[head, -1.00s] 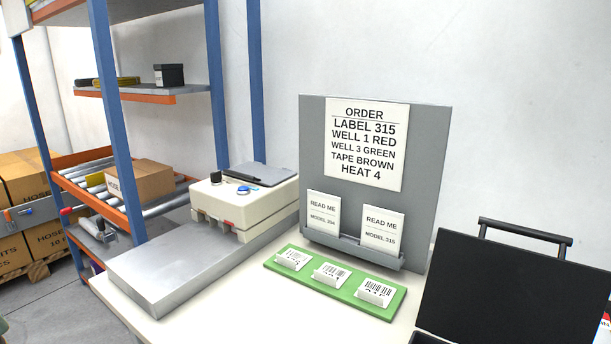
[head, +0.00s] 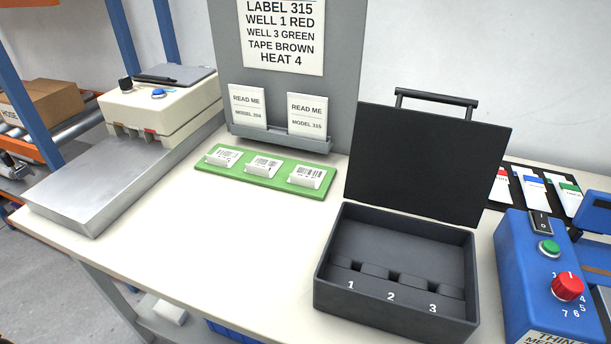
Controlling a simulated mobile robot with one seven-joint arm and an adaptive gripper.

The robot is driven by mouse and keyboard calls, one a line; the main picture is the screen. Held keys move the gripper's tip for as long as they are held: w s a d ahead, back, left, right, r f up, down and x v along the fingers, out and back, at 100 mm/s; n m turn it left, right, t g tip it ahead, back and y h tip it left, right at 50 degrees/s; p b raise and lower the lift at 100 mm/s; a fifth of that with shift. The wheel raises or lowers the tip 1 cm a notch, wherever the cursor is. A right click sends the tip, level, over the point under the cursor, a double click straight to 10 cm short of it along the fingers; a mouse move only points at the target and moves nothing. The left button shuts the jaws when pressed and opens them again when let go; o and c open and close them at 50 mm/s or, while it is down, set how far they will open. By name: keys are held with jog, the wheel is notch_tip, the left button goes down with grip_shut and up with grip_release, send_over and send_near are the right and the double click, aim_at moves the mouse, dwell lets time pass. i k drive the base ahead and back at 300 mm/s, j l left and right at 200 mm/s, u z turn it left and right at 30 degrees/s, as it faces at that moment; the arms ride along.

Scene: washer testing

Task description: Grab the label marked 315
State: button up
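Several small white barcode labels stand in holders on a green tray (head: 262,183) in the head view: a left label (head: 223,156), a middle label (head: 263,166) and a right label (head: 306,174). Their printed numbers are too small to read now, so I cannot tell which is 315. The order sheet (head: 283,36) on the grey board reads LABEL 315, WELL 1 RED, WELL 3 GREEN, TAPE BROWN, HEAT 4. My gripper is not in view.
An open black case (head: 395,260) with wells 1, 2 and 3 stands right of the tray. A blue machine (head: 535,290) with a red knob is at the right. A white sealer-like device (head: 160,105) with a metal plate is at the left. The front middle of the table (head: 220,250) is clear.

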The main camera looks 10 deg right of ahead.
aim_at(306, 177)
jog(key=j+z, duration=0.65)
jog(key=z, duration=0.2)
jog(key=j+z, duration=0.1)
jog(key=j, duration=0.3)
jog(key=k+j+z, duration=0.15)
jog(key=j, duration=0.2)
jog(key=j+z, duration=0.1)
jog(key=j, duration=0.3)
jog(key=k+j, duration=0.1)
jog(key=j, duration=0.3)
jog(key=k+j, duration=0.15)
jog(key=j, duration=0.25)
jog(key=k+j, duration=0.1)
jog(key=j, duration=0.3)
jog(key=k+j, duration=0.15)
jog(key=j, duration=0.25)
jog(key=k+j+z, duration=0.1)
jog(key=j, duration=0.35)
jog(key=i+j, duration=0.65)
jog(key=i, duration=0.2)
